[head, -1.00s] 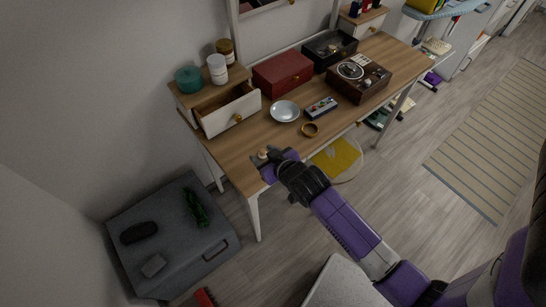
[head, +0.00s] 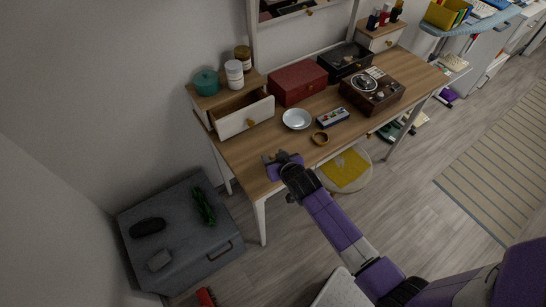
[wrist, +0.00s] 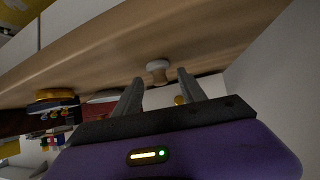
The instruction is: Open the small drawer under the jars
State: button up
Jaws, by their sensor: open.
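The small drawer (head: 246,117) sits in the wooden box at the left end of the table and is pulled out, its inside showing. Its white front has a brass knob (head: 251,122). A teal jar (head: 206,83), a white jar (head: 234,74) and an amber jar (head: 243,58) stand on the box top. My gripper (head: 275,157) is open near the table's front left edge, in front of the drawer and apart from it. In the wrist view, a small pale knob-shaped thing (wrist: 158,67) shows beyond the fingertips; I cannot tell whether they touch it.
A white bowl (head: 297,118), a wooden ring-like dish (head: 320,137), a small controller-like box (head: 333,117), a red box (head: 298,82) and a record player (head: 372,91) stand on the table. A stool with yellow (head: 345,170) is below. A grey chest (head: 180,236) stands front left.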

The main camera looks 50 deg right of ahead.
jog(key=shift+w+d+f, duration=0.2)
jog(key=shift+w+f, duration=0.15)
jog(key=shift+w, duration=0.1)
jog(key=shift+c, duration=0.5)
grip_shut()
jog(key=shift+r, duration=0.1)
